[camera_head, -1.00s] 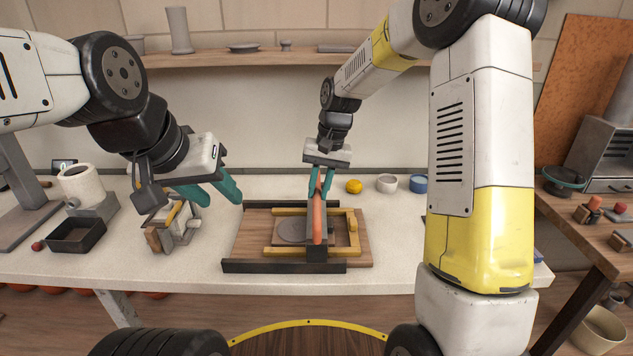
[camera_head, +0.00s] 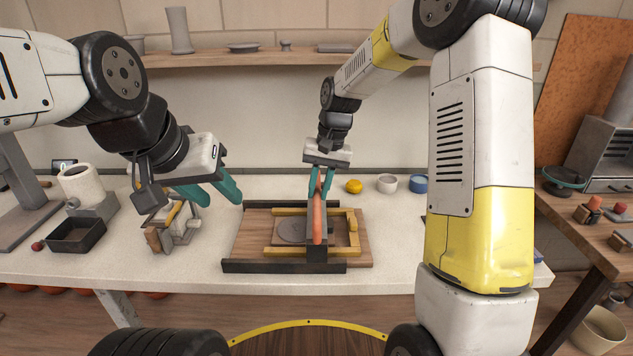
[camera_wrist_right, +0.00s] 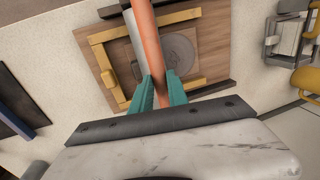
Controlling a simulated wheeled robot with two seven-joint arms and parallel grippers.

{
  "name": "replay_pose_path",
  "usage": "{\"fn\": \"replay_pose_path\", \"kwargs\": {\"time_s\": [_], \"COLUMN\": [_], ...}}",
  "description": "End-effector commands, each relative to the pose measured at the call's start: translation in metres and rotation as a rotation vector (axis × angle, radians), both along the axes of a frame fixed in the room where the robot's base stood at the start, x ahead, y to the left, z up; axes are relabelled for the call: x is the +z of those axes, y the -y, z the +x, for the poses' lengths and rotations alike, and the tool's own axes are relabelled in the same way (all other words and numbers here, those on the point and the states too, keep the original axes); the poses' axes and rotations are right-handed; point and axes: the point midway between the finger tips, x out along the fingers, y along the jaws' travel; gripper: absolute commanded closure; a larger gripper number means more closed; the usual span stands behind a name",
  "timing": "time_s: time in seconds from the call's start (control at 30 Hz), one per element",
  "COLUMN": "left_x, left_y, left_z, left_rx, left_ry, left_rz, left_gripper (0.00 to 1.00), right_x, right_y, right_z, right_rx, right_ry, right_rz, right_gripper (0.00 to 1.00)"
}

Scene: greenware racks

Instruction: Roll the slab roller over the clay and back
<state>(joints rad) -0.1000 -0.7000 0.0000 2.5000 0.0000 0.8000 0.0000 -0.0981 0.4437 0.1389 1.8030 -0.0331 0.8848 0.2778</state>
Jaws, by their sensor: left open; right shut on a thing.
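The slab roller's orange bar (camera_head: 318,222) lies front to back across the wooden board (camera_head: 360,250) and yellow frame (camera_head: 353,222). In the right wrist view the orange bar (camera_wrist_right: 148,45) runs beside a grey roller (camera_wrist_right: 135,45). The flat grey clay (camera_head: 292,231) lies inside the frame, left of the bar in the head view; the clay also shows in the wrist view (camera_wrist_right: 178,55). My right gripper (camera_head: 321,190) is shut on the bar near its far end; its teal fingers (camera_wrist_right: 160,90) show in the wrist view. My left gripper (camera_head: 222,198) is open and empty, left of the board.
Dark rails (camera_head: 285,267) edge the board at front and back. A small metal device (camera_head: 178,228) stands left of the board. A dark tray (camera_head: 77,236) lies farther left. A yellow object (camera_head: 354,186), a white bowl (camera_head: 387,184) and a blue cup (camera_head: 418,184) stand behind right.

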Motion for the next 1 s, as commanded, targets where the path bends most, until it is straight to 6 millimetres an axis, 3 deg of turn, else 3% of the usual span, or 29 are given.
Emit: {"fn": "replay_pose_path", "kwargs": {"time_s": [0.27,0.8,1.0], "left_x": [0.000,0.000,0.000], "left_y": [0.000,0.000,0.000], "left_z": [0.000,0.000,0.000], "left_rx": [0.000,0.000,0.000], "left_ry": [0.000,0.000,0.000], "left_rz": [0.000,0.000,0.000], "left_gripper": [0.59,0.59,0.59], "right_x": [0.001,0.001,0.001], "right_y": [-0.017,-0.154,-0.187], "right_z": [0.001,0.005,0.006], "right_rx": [0.004,0.005,0.003], "right_ry": [0.003,0.003,0.003], "right_rz": [0.002,0.004,0.003], "right_gripper": [1.00,1.00,1.00]}}
